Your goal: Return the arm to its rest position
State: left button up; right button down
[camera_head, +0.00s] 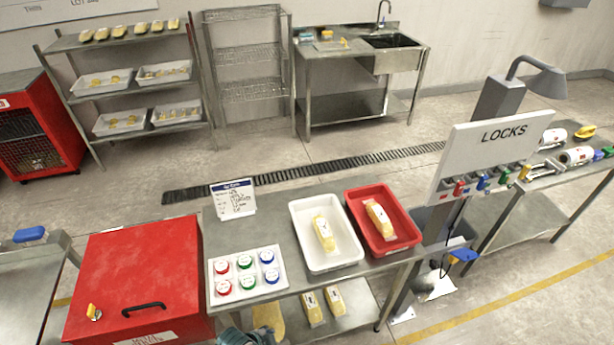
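Neither of my arms shows clearly in the head view, and no gripper can be made out. A grey-teal shape (243,337) is cut off by the bottom edge, and I cannot tell what it is. The steel table (285,236) in front of me holds a white tray (301,211) with one yellow pack (324,234) in it. To its right is a red tray (357,200) with another yellow pack (380,219).
A red box (140,265) with a black handle stands at the left. A panel of red, green and blue knobs (246,275) and a small sign (233,199) are on the table. A LOCKS board (490,150) rises at the right. Open floor (300,165) lies behind.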

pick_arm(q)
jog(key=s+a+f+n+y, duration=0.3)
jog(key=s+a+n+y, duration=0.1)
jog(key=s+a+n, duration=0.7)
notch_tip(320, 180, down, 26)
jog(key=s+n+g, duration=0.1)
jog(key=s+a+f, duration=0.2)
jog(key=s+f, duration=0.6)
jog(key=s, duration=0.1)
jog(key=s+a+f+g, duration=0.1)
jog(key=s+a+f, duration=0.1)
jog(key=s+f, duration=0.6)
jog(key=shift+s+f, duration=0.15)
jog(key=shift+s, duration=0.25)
